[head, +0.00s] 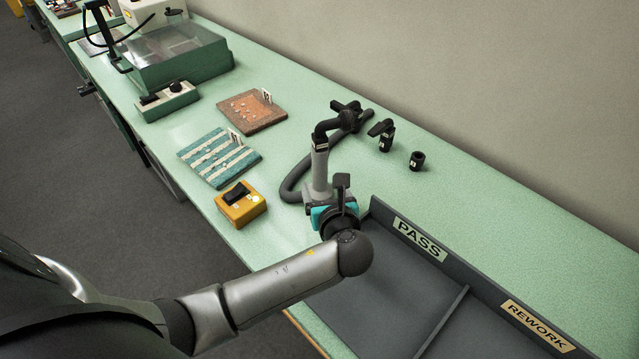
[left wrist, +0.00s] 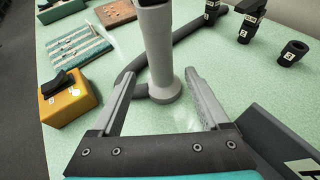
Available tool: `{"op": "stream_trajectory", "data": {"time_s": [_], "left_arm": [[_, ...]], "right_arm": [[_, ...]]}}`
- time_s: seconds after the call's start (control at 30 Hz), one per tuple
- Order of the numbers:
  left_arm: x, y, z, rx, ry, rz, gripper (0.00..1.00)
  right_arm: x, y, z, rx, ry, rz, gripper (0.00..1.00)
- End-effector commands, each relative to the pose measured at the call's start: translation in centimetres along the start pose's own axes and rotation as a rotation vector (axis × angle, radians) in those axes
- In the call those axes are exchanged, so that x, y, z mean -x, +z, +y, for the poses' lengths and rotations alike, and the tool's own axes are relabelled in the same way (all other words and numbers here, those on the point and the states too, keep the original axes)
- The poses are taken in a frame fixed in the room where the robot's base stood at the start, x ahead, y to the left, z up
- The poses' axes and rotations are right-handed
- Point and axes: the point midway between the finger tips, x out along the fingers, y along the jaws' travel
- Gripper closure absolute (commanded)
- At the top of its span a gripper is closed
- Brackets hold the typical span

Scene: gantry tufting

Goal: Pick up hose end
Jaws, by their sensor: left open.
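A dark grey hose (head: 291,180) lies on the green bench. It curves from the foot of an upright grey post (head: 319,170) back to a black end piece (head: 347,115). My right gripper is not in view.
Two black fittings (head: 383,134) (head: 417,161) stand at the back. A grey divided tray (head: 466,301) marked PASS and REWORK is at right. A yellow switch box (head: 241,205), a striped sample (head: 218,158) and a brown sample (head: 252,112) lie left. Bench between tray and wall is clear.

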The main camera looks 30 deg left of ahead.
Motion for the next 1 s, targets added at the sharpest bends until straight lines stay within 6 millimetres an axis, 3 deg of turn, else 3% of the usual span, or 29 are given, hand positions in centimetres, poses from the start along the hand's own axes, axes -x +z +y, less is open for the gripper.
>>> {"op": "stream_trajectory", "data": {"time_s": [0.1,0.37,0.7,1.0], "left_arm": [[-2.2,-0.1,0.0,0.001,0.001,-0.002,0.21],[-4.0,0.0,0.0,0.003,0.001,-0.001,0.21],[-8.3,-0.4,-0.2,0.002,0.001,0.001,0.21],[-8.6,-0.3,-0.2,0.002,0.0,0.001,0.21]], "right_arm": [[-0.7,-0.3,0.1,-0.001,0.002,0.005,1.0],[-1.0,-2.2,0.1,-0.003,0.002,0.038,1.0],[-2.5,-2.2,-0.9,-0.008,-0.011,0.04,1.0],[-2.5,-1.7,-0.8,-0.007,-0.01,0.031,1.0]]}}
